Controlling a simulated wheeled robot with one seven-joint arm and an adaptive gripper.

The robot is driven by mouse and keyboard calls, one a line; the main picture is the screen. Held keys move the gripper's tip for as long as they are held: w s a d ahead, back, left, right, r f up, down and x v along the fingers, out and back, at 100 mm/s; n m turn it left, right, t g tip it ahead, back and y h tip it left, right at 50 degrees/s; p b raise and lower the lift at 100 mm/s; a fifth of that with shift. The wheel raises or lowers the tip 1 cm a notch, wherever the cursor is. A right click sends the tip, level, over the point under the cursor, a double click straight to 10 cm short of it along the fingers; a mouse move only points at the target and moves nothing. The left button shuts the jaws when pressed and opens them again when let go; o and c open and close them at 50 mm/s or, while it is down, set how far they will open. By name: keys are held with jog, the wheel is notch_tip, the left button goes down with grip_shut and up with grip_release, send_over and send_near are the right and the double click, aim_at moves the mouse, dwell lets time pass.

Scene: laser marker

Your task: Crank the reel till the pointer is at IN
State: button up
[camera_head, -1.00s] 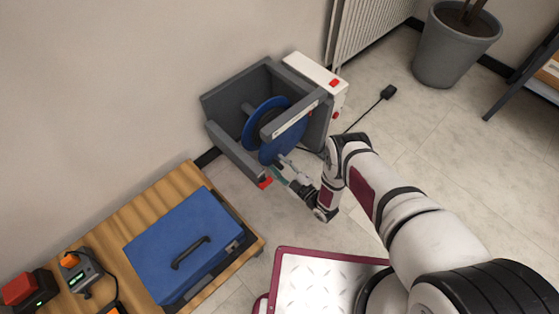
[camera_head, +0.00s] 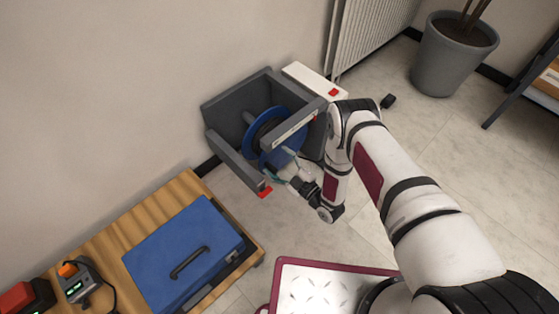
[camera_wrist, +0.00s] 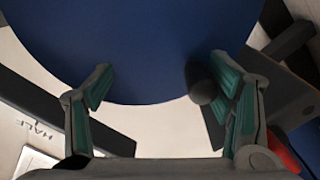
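The reel (camera_head: 293,137) has blue discs and a dark band and sits in a grey open housing (camera_head: 222,103) against the wall. My gripper (camera_head: 279,176) is at the front underside of the reel. In the wrist view my gripper (camera_wrist: 165,92) has its two teal-padded fingers wide apart below the blue disc (camera_wrist: 150,45). A dark round knob (camera_wrist: 203,91) is between them, close to the right finger; I cannot tell if they touch. The pointer and the IN mark cannot be made out.
A white box (camera_head: 308,76) with a red button stands behind the housing. A wooden table (camera_head: 115,232) with a blue case (camera_head: 180,245) is at lower left. A radiator (camera_head: 372,35) and a plant pot (camera_head: 448,62) are at the back.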

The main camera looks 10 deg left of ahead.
jog(key=shift+w+d+r, duration=0.15)
jog(key=shift+w+d, duration=0.1)
jog(key=shift+w, duration=0.1)
jog(key=shift+c, duration=0.3)
jog(key=shift+s, duration=0.1)
jog(key=shift+c, duration=1.2)
jog(key=p+v, duration=0.6)
jog(key=v, duration=0.9)
jog(key=shift+s, duration=0.6)
jog(key=shift+p, duration=0.3)
